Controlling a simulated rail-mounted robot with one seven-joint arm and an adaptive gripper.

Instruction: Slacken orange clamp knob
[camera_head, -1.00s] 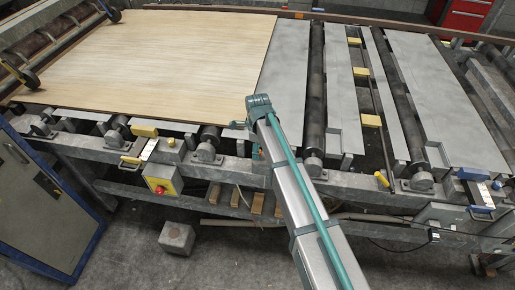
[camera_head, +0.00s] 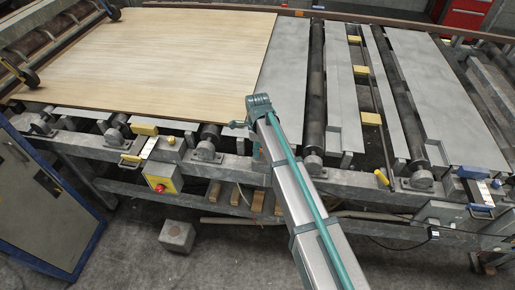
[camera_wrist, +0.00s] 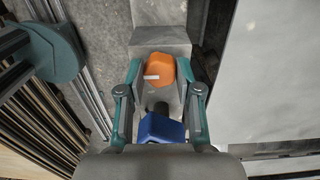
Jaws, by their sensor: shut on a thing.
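The orange clamp knob (camera_wrist: 160,72) is in the wrist view, with a short white mark on its face. My gripper (camera_wrist: 160,78) is shut on the orange knob, one teal finger on each side of it. A blue knob (camera_wrist: 161,128) sits just below it in that view, near my palm and between the finger bases.
A wood veneer sheet (camera_head: 160,55) lies on the roller table left of my arm. Grey plates (camera_head: 435,95) and dark rollers (camera_head: 317,90) are on the right. A yellow box with a red button (camera_head: 160,185) hangs below the rail. A blue-edged cabinet (camera_head: 40,205) stands front left.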

